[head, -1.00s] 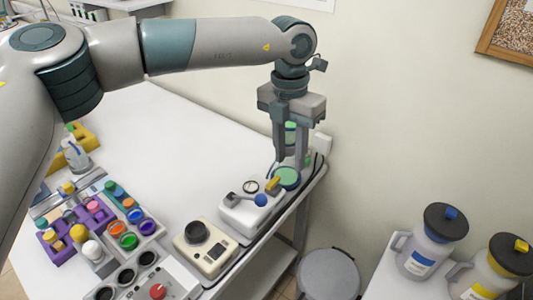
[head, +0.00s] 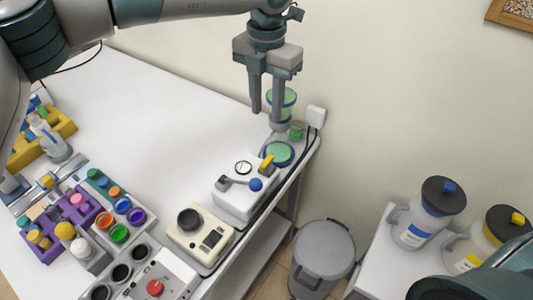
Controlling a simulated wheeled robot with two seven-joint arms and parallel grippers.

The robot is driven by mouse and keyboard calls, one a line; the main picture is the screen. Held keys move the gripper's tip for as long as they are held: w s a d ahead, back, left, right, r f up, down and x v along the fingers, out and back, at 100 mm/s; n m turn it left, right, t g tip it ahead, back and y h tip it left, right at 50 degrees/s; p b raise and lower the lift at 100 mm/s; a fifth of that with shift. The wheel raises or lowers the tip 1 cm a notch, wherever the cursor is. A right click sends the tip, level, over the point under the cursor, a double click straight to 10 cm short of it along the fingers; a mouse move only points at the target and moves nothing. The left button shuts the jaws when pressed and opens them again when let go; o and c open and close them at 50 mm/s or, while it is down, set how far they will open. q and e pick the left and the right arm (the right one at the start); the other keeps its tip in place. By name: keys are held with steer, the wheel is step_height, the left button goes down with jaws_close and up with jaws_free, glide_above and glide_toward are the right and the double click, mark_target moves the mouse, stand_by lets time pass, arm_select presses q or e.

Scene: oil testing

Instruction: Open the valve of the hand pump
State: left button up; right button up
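The hand pump (head: 238,205) is a white box at the right edge of the table in the head view. It has a round gauge (head: 243,167), a lever ending in a blue knob (head: 255,184) and a yellow valve handle (head: 267,162) at its back right. A round green-topped part (head: 278,153) is behind it. My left gripper (head: 267,120) points down above and behind the pump, fingers apart and empty, appearing clear of the valve. A clear vessel with green bands (head: 287,96) shows partly behind its fingers. My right gripper is out of view.
A beige device with a black knob (head: 200,235) stands in front of the pump. Trays of coloured caps (head: 118,215) lie to the left. A grey bin (head: 322,255) and a side table with two jugs (head: 425,215) are right. The table's back is clear.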

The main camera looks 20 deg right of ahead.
mark_target(267, 161)
arm_select(q)
step_height(267, 161, down, 15)
steer(key=p, duration=0.6)
steer(key=shift+f, duration=0.8)
steer(key=shift+c, duration=0.7)
jaws_close()
